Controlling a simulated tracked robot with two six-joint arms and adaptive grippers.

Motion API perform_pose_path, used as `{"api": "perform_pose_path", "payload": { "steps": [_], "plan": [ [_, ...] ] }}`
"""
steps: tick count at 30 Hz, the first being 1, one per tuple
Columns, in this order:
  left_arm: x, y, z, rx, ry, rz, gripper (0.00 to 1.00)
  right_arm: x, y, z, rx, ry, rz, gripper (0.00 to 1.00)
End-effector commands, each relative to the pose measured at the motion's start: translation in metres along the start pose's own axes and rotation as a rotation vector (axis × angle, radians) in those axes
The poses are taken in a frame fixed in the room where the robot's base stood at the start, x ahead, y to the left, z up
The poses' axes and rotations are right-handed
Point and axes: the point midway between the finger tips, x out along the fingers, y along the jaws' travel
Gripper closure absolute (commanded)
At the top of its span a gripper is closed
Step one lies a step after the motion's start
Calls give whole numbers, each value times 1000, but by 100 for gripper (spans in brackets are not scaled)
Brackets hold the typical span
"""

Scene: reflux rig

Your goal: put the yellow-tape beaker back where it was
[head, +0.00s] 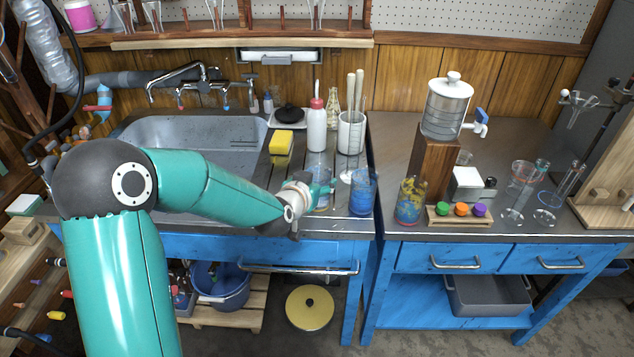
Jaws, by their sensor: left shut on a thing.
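My left gripper (318,189) reaches in from the left over the counter strip right of the sink. It is shut on a clear, bluish glass beaker (319,167), partly hidden by the fingers. I cannot make out a tape colour on this beaker. A blue-stained beaker (362,193) stands just to its right at the front edge. A beaker with yellow and blue patches (410,203) stands on the right bench, left of the small rack. I cannot tell whether its yellow is tape. My right gripper is not in view.
A white bottle with a red cap (317,128), a yellow sponge (282,142) and a white pot (351,134) stand behind the gripper. A wooden rack with coloured caps (460,211) and a dispenser (445,108) are on the right bench. The sink (150,128) lies left.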

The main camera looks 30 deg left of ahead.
Motion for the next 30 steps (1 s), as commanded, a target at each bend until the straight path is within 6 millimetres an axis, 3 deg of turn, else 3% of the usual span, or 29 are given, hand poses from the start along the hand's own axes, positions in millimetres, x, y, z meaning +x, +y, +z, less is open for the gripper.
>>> {"api": "perform_pose_path", "payload": {
  "steps": [1, 2, 6, 20, 30],
  "plan": [
    [1, 0, 1, 0, 1, 0, 84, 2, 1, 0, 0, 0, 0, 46],
    [0, 0, 1, 0, 0, 0, 34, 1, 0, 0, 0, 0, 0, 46],
    [0, 0, 0, 0, 0, 0, 13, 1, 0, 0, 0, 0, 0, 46],
    [-8, 0, -1, 0, 1, -1, 13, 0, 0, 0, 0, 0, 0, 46],
    [-69, -1, -2, 1, 3, -1, 13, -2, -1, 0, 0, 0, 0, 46]
  ]
}}
